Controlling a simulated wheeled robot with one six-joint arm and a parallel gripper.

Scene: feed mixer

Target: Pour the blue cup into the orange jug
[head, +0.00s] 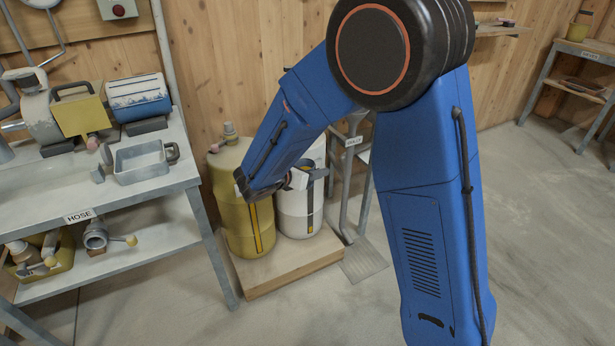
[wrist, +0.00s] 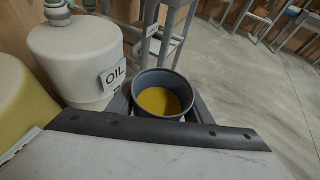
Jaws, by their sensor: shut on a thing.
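A blue-grey round cup (wrist: 163,111) sits between the two fingers of my gripper (wrist: 162,100) in the wrist view. The cup looks upright and holds something yellow-orange (wrist: 158,102). My gripper is shut on the cup, with a finger along each side. In the head view my gripper (head: 308,178) is in front of the white drum, and the cup is small and hard to make out there. I cannot pick out an orange jug for certain. A small yellowish container (head: 577,32) stands on the far right bench.
A yellow drum (head: 229,213) and a white drum labelled OIL (wrist: 75,62) stand on a low wooden platform (head: 290,271) close to my gripper. A metal bench marked HOSE (head: 160,188) at left holds a grey tray (head: 142,160) and boxes. Open floor lies at right.

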